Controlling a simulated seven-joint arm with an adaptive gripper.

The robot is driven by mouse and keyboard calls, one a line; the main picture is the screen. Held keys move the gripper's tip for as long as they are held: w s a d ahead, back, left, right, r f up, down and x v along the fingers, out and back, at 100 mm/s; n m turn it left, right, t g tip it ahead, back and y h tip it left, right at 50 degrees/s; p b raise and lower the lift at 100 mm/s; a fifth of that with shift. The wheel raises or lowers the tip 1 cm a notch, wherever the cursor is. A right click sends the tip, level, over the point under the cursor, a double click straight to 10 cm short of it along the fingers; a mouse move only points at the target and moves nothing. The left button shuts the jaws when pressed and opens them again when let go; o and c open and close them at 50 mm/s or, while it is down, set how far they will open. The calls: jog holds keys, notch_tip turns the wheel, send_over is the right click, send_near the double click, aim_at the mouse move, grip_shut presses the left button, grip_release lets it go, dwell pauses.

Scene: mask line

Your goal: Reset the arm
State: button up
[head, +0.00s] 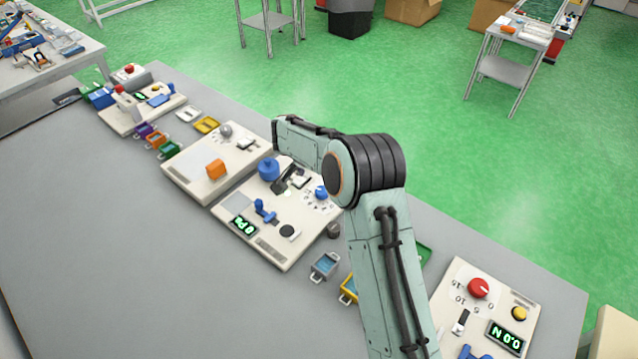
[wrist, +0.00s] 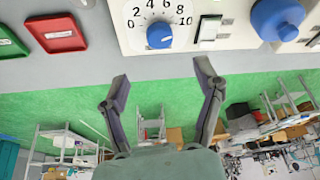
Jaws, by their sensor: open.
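In the wrist view my gripper (wrist: 162,79) is open, with its two dark fingers spread apart and nothing between them. The fingertips are below the panel edge in that picture, apart from the blue dial (wrist: 159,35) with its number scale. In the head view my arm bends at a dark-banded joint above the bench, and its forearm reaches left over the rear edge of the middle panel (head: 240,205). I cannot clearly make out the fingers there.
The bench (head: 130,240) carries several control panels, including one with a red knob (head: 478,288). Small bins (head: 325,266) stand beside the middle panel. The bench's front left is clear.

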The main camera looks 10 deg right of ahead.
jog(key=shift+v, duration=1.25)
